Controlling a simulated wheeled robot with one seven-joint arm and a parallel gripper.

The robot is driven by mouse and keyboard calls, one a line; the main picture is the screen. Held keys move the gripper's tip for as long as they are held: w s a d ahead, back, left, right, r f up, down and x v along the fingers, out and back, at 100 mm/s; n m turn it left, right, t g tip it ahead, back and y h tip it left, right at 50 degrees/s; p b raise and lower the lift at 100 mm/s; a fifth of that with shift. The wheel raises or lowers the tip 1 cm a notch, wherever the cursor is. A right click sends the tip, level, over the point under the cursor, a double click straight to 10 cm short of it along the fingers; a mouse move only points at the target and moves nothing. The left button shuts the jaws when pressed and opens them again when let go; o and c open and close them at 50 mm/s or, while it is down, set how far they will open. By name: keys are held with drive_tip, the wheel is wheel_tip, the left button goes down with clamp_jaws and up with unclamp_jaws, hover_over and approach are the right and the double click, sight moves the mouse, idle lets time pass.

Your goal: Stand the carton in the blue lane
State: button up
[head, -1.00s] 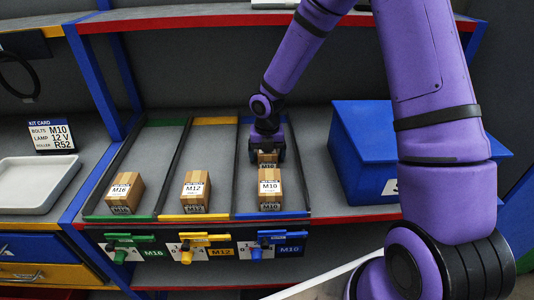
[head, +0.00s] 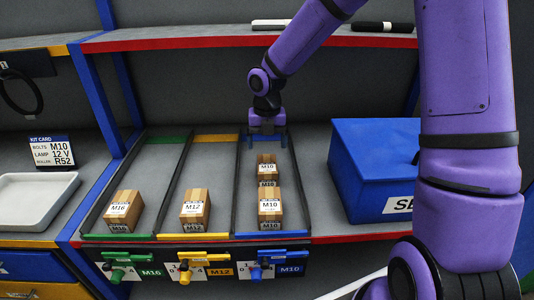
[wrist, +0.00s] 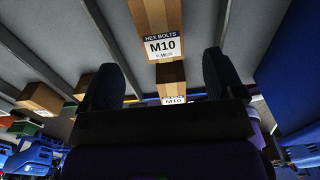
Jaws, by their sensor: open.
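Two brown M10 cartons stand in line in the blue lane (head: 241,215), one behind the other. The rear carton (head: 267,160) stands upright just behind the front carton (head: 270,209); whether they touch is hard to tell. My gripper (head: 267,142) is open and empty behind and above the rear carton, at the back of the lane. In the wrist view my two dark fingers (wrist: 162,75) are spread wide, with M10 cartons (wrist: 156,20) showing beyond them and nothing held.
An M16 carton (head: 124,209) stands in the green lane and an M12 carton (head: 195,207) in the yellow lane. A blue bin (head: 372,160) stands right of the lanes. A red-edged shelf (head: 200,38) runs above. A white tray (head: 35,200) lies left.

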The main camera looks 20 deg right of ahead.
drive_tip(key=shift+s+r, duration=0.1)
drive_tip(key=shift+r, duration=0.6)
drive_tip(key=s+d+r+m+t+h, duration=0.2)
drive_tip(key=s+d+r+m, duration=0.2)
drive_tip(key=s+r+m, duration=0.95)
drive_tip(key=s+d+r+m+t+y, duration=0.1)
drive_tip(key=s+r+m, duration=0.2)
drive_tip(key=s+m, duration=0.5)
drive_tip(key=s+d+r+m+t+y, duration=0.1)
drive_tip(key=s+d+r+m+t, duration=0.1)
drive_tip(key=s+r+m, duration=0.2)
drive_tip(key=s+m, duration=0.3)
drive_tip(key=m, duration=0.4)
drive_tip(key=shift+s+r, duration=0.25)
drive_tip(key=shift+s, duration=0.1)
